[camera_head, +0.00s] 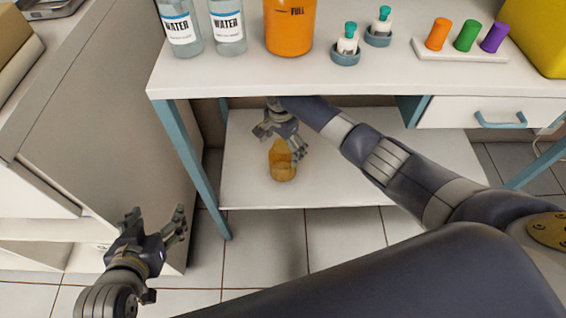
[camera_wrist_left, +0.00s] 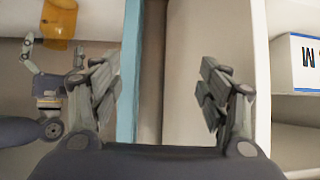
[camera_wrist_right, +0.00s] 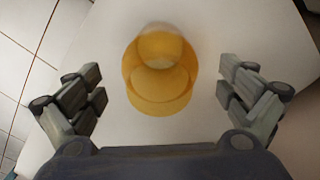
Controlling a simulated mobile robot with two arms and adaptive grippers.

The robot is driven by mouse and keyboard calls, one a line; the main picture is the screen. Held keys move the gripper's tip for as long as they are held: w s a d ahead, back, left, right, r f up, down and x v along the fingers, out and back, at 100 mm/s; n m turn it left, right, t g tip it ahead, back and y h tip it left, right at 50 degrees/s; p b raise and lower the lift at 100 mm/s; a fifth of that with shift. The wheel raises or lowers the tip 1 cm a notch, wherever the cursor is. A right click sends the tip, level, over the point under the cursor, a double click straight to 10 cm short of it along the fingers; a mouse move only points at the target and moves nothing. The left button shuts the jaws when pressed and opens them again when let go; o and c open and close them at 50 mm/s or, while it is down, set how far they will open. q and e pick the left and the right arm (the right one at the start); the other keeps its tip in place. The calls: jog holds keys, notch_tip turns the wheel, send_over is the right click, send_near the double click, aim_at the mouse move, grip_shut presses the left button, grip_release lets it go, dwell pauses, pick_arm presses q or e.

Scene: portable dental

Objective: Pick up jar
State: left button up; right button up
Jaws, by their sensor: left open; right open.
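An amber, see-through jar (camera_head: 282,165) stands on the white lower shelf (camera_head: 245,185) of the table in the head view. My right gripper (camera_head: 283,146) is open just above the jar, with its fingers on either side of the jar's upper part. In the right wrist view the jar (camera_wrist_right: 160,75) lies between and beyond the open fingers (camera_wrist_right: 160,95), with space on both sides. My left gripper (camera_head: 152,222) is open and empty at the lower left, over the floor beside the cabinet. The jar shows partly in the left wrist view (camera_wrist_left: 59,22).
The tabletop (camera_head: 240,78) above the shelf holds two water bottles (camera_head: 179,27), an orange container (camera_head: 289,27), small vials (camera_head: 347,40) and coloured cylinders (camera_head: 466,36). A blue table leg (camera_head: 190,160) stands left of the shelf. A beige cabinet (camera_head: 110,120) is further left.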

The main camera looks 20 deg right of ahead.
aim_at(281, 170)
notch_tip(281, 170, down, 3)
jog(key=shift+s+f+b, duration=0.1)
jog(key=shift+f+b, duration=0.05)
jog(key=shift+b, duration=0.65)
pick_arm(q)
jog(key=w+d+r+t+h, duration=0.1)
jog(key=w+r+t, duration=0.3)
jog(key=r, duration=0.4)
jog(key=shift+w+d+r+t+h, duration=0.15)
jog(key=shift+w+d+t+h, duration=0.2)
jog(key=shift+d+t, duration=0.35)
pick_arm(e)
jog(key=shift+f, duration=0.2)
jog(key=c, duration=1.2)
